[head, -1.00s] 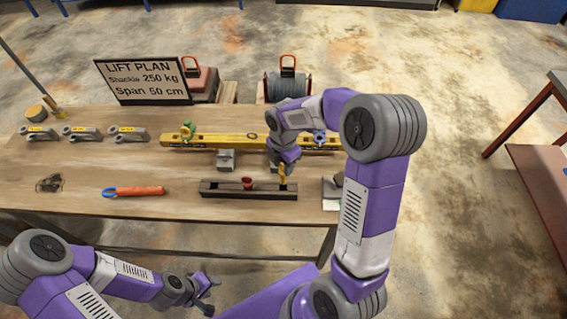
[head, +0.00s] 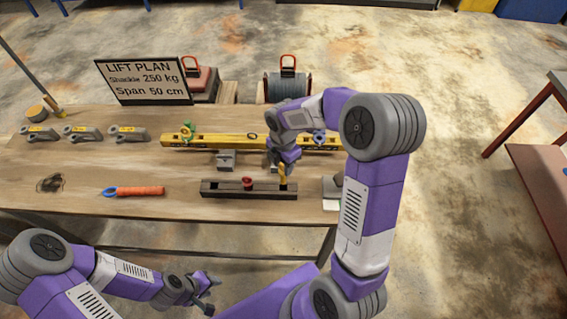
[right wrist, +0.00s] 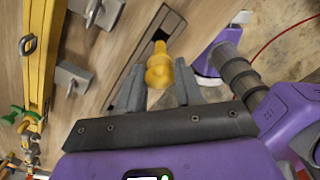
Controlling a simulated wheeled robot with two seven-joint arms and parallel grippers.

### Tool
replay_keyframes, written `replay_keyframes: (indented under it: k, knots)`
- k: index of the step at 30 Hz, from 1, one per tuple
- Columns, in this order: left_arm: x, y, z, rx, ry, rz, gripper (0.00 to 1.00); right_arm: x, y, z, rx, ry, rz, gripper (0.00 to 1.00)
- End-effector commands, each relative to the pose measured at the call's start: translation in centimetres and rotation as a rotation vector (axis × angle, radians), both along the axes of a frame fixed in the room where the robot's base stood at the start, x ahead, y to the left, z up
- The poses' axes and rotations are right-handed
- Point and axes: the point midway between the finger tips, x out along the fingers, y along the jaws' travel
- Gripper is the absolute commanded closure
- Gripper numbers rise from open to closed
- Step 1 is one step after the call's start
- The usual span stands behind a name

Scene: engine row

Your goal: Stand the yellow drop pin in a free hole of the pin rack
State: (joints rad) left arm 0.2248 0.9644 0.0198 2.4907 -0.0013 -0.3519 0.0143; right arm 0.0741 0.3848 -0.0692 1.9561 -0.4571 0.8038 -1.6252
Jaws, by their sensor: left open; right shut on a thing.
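The yellow drop pin (head: 283,174) is upright in my right gripper (head: 284,164), at the right end of the dark pin rack (head: 222,189). In the right wrist view the pin (right wrist: 158,68) sits between the two grey fingers of my right gripper (right wrist: 159,86), which are shut on it. The rack (right wrist: 126,60) runs beside and beyond it. I cannot tell how far the pin's lower end is inside a hole. A red pin (head: 247,183) stands near the rack's middle. My left gripper (head: 207,292) is open and empty, in front of the table.
A yellow beam (head: 215,140) lies behind the rack, with a grey block (head: 226,160) in front of it. An orange-handled tool (head: 140,191) lies left of the rack. The table's left front is mostly clear.

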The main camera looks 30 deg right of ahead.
Motion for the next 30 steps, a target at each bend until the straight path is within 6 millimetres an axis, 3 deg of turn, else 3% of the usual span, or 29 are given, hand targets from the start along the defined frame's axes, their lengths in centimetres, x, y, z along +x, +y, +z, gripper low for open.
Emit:
replay_keyframes:
  k: [30]
  knots:
    - [0.0, 0.0, -1.4, 0.000, 0.000, 0.000, 0.57, 0.0, 0.0, -1.9, 0.000, 0.000, 0.000, 0.99]
